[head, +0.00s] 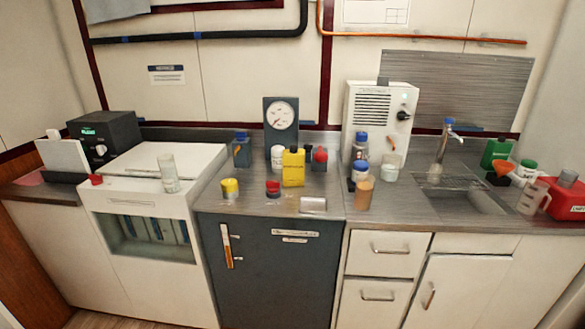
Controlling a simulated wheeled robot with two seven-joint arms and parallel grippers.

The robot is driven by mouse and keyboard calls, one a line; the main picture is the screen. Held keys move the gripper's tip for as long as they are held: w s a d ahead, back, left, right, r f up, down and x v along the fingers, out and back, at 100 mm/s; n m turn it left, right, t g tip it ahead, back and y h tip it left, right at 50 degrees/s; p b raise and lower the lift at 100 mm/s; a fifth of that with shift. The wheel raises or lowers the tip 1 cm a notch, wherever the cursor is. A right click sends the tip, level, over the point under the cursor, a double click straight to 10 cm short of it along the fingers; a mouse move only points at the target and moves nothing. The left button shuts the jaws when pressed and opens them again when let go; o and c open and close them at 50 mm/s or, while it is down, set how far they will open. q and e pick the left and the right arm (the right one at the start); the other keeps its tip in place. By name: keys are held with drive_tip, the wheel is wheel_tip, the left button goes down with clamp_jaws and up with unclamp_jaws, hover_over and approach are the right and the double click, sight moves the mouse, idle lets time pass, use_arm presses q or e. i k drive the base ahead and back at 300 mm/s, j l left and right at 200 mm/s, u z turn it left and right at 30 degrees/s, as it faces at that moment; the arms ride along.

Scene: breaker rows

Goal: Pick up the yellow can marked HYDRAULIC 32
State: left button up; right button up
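A yellow rectangular can (293,169) with a dark cap stands upright on the grey counter (250,206), in front of the gauge. A smaller, round yellow tin (229,188) with a pale band stands to its left, near the counter's front edge. Any lettering on either is too small to read, so I cannot tell which is marked HYDRAULIC 32. Neither of my grippers shows in the head view.
A red-topped jar (273,188) and a flat metal piece (313,205) lie close in front of the yellow can. A white bottle (277,157) and a red-topped bottle (320,158) flank it. A gauge (281,114) stands behind. Bottles (361,190) stand further right.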

sight(294, 158)
drive_tip(key=i+j+z, duration=0.7)
drive_tip(key=i+j, duration=0.15)
drive_tip(key=i+j+z, duration=0.35)
drive_tip(key=j, duration=0.25)
